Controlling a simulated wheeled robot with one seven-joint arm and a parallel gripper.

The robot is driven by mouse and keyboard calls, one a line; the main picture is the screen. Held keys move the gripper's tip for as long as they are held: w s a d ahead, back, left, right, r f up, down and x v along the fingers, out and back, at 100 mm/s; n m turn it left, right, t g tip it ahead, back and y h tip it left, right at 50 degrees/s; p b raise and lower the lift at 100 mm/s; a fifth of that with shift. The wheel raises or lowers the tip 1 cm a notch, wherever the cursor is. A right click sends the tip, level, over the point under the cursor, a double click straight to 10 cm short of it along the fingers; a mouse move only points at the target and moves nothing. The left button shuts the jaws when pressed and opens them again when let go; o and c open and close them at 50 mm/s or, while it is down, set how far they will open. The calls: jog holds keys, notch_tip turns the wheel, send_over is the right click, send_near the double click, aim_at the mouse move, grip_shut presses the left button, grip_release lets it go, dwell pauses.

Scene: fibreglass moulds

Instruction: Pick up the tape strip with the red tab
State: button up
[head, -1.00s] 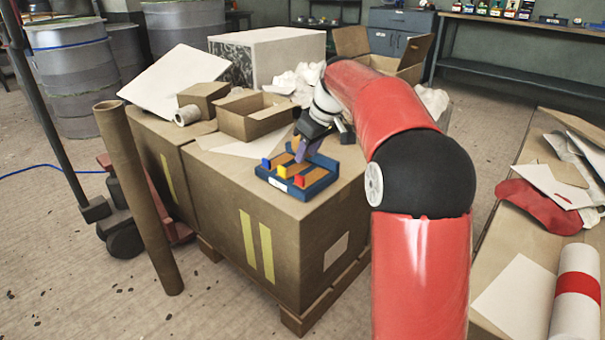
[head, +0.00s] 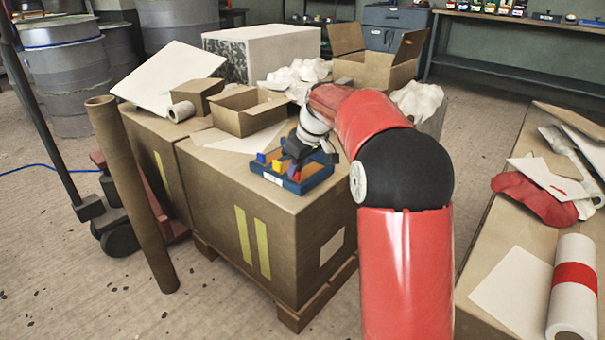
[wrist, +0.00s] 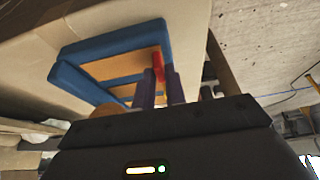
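A blue tray (head: 318,182) lies on top of the large cardboard box, with brown strips inside. A yellow tab (head: 277,154) and a blue tab (head: 261,158) stand at its left side. The red tab, partly hidden in the head view, shows in the wrist view (wrist: 157,66) at the tips of my gripper (wrist: 160,74). Its two purple fingers stand close together, one on each side of the red tab. I cannot tell whether they press on it. In the head view my gripper (head: 294,165) is low over the tray and hides part of it.
An open small carton (head: 243,118), a white sheet (head: 225,142) and crumpled white material (head: 292,78) lie behind the tray. A cardboard tube (head: 135,195) leans left of the large box (head: 215,203). Another bench (head: 490,250) with rolls stands right.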

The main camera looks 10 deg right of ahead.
grip_shut()
